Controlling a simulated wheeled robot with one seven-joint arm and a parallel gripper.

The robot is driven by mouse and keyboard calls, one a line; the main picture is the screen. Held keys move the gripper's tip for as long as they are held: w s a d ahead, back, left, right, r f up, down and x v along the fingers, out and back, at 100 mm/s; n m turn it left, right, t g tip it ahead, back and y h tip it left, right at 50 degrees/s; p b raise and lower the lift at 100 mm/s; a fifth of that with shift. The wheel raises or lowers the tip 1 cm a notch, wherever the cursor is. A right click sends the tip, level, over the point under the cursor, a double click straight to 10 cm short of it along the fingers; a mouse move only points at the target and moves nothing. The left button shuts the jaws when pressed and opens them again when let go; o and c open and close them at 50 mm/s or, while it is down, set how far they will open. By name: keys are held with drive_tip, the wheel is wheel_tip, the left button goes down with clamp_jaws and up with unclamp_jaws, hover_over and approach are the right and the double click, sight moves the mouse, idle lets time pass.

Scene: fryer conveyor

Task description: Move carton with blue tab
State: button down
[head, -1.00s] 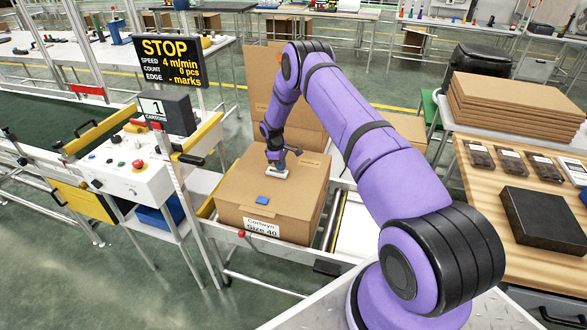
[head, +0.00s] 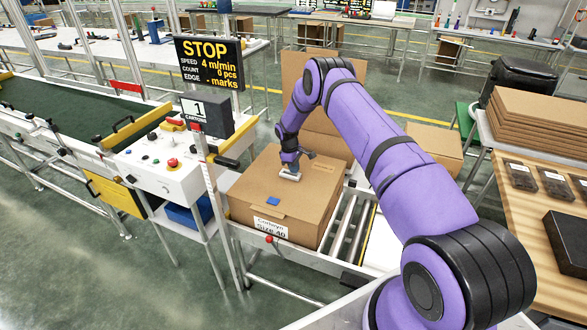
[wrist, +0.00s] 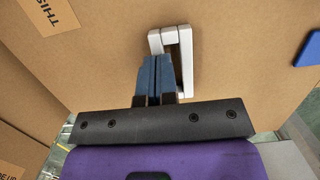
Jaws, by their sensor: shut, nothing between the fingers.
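The brown carton (head: 250,192) stands closed on the roller conveyor, with a white size label on its front. Its blue tab (head: 273,201) lies on the top near the front edge and shows at the right edge of the wrist view (wrist: 309,50). My gripper (head: 289,172) is low over the carton's top, behind the tab. In the wrist view its blue fingers (wrist: 158,62) are together, with nothing between them. They are beside or against a pale grey loop-shaped piece (wrist: 185,60) at the carton's top; exact contact is unclear.
A control panel (head: 150,172) with buttons and a STOP sign (head: 209,62) stand left of the carton. Bare rollers (head: 347,222) show to its right. An open carton's raised flap (head: 308,80) is behind. Stacked cardboard (head: 545,120) and a wooden table (head: 510,225) are at right.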

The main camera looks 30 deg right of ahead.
drive_tip(key=shift+w+a+r, duration=0.1)
drive_tip(key=shift+a+r, duration=0.05)
drive_tip(key=shift+r, duration=0.5)
wheel_tip(320, 180, up, 10)
drive_tip(key=w+a, duration=0.1)
drive_tip(key=shift+w+f, duration=0.15)
drive_tip(key=shift+f, duration=0.1)
